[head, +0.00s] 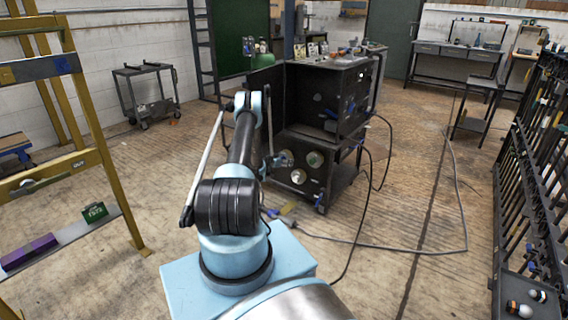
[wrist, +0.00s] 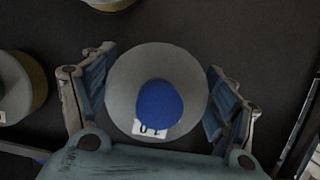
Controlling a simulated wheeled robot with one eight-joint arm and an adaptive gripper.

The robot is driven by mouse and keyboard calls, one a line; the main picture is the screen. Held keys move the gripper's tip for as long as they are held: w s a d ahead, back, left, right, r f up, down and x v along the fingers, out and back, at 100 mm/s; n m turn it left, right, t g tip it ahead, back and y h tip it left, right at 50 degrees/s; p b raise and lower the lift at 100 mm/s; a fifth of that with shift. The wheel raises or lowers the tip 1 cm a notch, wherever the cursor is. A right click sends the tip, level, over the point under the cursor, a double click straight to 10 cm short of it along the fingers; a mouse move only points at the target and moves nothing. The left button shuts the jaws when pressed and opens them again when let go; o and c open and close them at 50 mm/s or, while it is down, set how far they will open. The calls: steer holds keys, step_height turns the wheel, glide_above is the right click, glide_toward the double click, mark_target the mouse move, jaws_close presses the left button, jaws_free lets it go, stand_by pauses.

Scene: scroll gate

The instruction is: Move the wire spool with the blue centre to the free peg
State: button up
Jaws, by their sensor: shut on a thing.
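The wire spool with the blue centre (wrist: 125,80) is in the middle of the wrist view, its round grey face towards the camera and a white label below the blue hub. My gripper (wrist: 158,92) has one finger on each side of it and is shut on it. A dark panel lies behind the spool; whether the spool is still on a peg is hidden. In the head view my arm reaches to the lower front of the dark cabinet (head: 345,180), where the blue centre cannot be made out. I cannot make out a free peg.
Other spools are on the panel: one at the left of the wrist view (wrist: 14,88), one cut off at the top (wrist: 108,3). The head view shows a green-centred spool (head: 315,159) and a pale-centred one (head: 298,177). A cable (head: 400,247) crosses the floor.

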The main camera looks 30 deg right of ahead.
steer(key=shift+w+d, duration=0.3)
steer(key=shift+d, duration=0.4)
steer(key=shift+w+d, duration=0.25)
steer(key=shift+d, duration=0.4)
stand_by(2.5)
steer(key=o, duration=1.5)
steer(key=shift+a, duration=0.1)
steer(key=v, duration=1.2)
